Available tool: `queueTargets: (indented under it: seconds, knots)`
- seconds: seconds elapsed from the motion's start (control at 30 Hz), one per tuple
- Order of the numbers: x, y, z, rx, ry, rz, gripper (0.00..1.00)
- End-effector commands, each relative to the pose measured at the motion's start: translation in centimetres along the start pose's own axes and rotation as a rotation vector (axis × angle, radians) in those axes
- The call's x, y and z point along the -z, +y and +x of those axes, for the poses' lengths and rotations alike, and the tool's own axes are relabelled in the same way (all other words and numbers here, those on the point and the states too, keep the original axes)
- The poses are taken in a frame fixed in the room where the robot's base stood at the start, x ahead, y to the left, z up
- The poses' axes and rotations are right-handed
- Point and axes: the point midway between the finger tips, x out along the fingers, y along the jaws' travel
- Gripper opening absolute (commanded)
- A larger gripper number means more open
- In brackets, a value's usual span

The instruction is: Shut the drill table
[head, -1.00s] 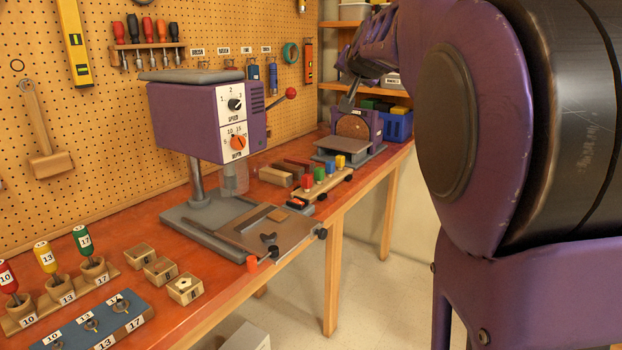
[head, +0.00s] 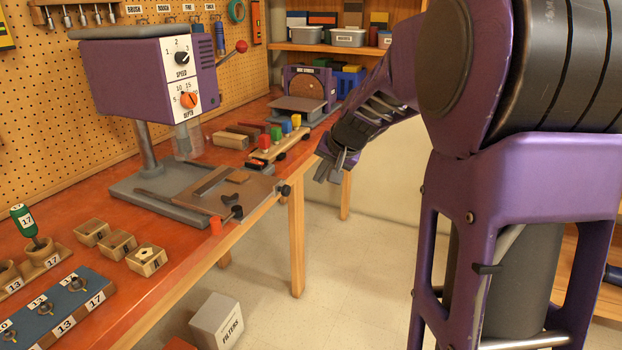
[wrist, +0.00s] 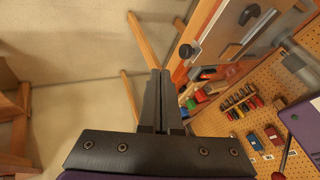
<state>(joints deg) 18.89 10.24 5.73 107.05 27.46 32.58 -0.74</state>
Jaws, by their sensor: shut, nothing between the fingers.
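The drill table (head: 255,197) is a flat brown plate on the grey base of the purple drill press (head: 130,85). It sticks out from the base toward the bench's front edge, with a dark knob (head: 284,191) at its front right corner and a red-orange piece at its front left. In the wrist view the drill table (wrist: 222,30) is at the top right. My gripper (head: 334,170) is shut and empty, in the air off the bench's front edge, right of the table and apart from it. Its closed fingers (wrist: 158,75) show in the wrist view.
A toy truck with coloured pegs (head: 277,146) and a disc sander (head: 305,92) stand behind on the bench. A filters box (head: 217,320) sits on the floor. Floor before the bench is mostly clear.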

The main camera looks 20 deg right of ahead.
Motion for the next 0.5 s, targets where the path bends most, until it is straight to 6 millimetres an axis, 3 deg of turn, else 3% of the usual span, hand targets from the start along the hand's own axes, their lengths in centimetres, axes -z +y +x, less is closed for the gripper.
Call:
queueTargets:
  seconds: [0.4,0.5]
  knots:
    - [-0.1,0.0,8.9,0.0,-0.002,0.001,0.0]
    - [0.0,-1.7,9.3,0.002,0.0,-0.004,0.0]
